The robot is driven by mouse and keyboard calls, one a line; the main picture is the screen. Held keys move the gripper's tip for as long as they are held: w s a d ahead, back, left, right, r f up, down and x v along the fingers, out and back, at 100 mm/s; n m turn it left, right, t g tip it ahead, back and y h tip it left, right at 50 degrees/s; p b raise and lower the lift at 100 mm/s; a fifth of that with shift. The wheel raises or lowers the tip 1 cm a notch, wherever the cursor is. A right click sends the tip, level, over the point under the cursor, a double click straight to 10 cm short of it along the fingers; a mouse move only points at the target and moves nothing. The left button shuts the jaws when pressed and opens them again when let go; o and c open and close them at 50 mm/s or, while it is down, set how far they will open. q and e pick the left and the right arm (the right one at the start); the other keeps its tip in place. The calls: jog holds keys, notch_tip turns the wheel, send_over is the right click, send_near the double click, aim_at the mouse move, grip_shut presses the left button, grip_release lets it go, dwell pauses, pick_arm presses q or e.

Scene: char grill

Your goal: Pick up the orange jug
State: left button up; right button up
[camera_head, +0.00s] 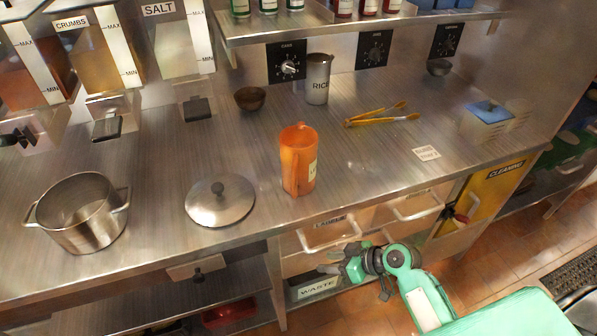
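The orange jug (299,160) stands upright on the steel counter (345,180), near its front edge, with a pale label on its right side. My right gripper (330,268) is below and in front of the counter edge, by the drawers, lower right of the jug and apart from it. Its fingers are small and dark here, so I cannot tell whether they are open or shut. My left gripper is not in view.
A steel lid (220,201) lies left of the jug and a steel pot (80,212) stands farther left. A shelf (350,25) overhangs the back.

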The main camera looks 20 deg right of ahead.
jog(key=w+d+r+n+t+y, duration=0.2)
jog(key=w+r+y, duration=0.1)
jog(key=r, duration=0.6)
jog(key=w+d+r+n+t+y, duration=0.1)
jog(key=w+r+n+t+y, duration=0.15)
jog(key=r, duration=0.65)
jog(key=shift+g+y, duration=0.35)
jog(key=p+x, duration=0.1)
jog(key=x, duration=0.1)
jog(key=p+x, duration=0.1)
jog(key=x, duration=0.4)
jog(key=shift+w+a+r+p, duration=0.1)
jog(key=shift+w+r+p, duration=0.2)
jog(key=shift+w+p, duration=0.1)
jog(key=shift+w+a, duration=0.1)
jog(key=shift+a, duration=0.1)
jog(key=shift+w+a+r+p, duration=0.1)
jog(key=shift+w+a+p, duration=0.2)
jog(key=shift+p, duration=0.2)
jog(key=p+x, duration=0.2)
jog(key=x, duration=0.2)
jog(key=shift+w+a+p, duration=0.1)
jog(key=shift+a+p, duration=0.15)
jog(key=shift+p, duration=0.05)
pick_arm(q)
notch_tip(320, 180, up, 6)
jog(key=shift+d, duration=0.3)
pick_arm(e)
jog(key=shift+c, duration=0.5)
